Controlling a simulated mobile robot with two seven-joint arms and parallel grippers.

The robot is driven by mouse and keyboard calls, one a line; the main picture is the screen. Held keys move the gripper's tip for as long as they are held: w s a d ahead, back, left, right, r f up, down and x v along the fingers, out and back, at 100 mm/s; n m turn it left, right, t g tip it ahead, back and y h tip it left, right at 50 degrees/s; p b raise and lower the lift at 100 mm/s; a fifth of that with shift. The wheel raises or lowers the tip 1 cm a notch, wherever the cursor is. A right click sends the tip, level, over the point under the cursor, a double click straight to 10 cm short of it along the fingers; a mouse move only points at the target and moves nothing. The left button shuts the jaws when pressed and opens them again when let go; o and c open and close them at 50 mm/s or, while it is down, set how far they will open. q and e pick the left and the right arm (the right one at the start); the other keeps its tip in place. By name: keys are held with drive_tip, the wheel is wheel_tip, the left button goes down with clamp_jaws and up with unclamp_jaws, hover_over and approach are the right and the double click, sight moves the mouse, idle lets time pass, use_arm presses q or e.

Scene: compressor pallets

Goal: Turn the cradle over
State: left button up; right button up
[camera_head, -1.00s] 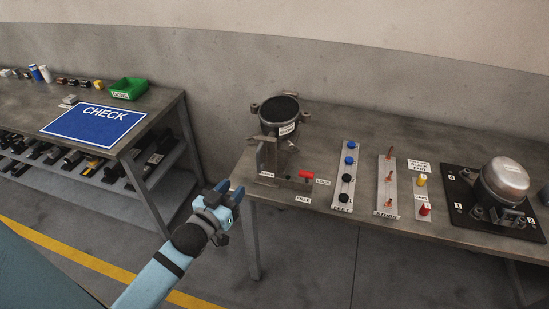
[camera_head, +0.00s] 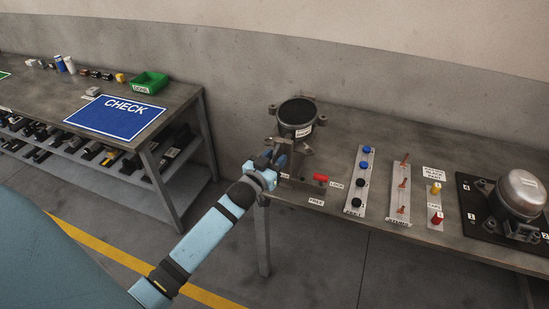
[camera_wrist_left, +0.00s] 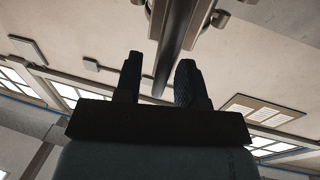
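The cradle (camera_head: 287,178) is a metal stand at the left end of the right-hand bench. It holds a dark cylindrical compressor (camera_head: 297,116) with a round black top. A red lever (camera_head: 320,177) at its foot points toward the LOCK label. My left gripper (camera_head: 272,160) is at the left side of the cradle and overlaps it in the head view. In the left wrist view the two fingers (camera_wrist_left: 157,78) are apart, and a dark metal bar (camera_wrist_left: 178,40) runs down between them. I cannot tell whether they touch it. My right gripper is in neither view.
Another bench holds a blue CHECK mat (camera_head: 115,118) and green bin (camera_head: 149,83).

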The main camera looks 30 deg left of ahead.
use_arm(q)
clamp_jaws()
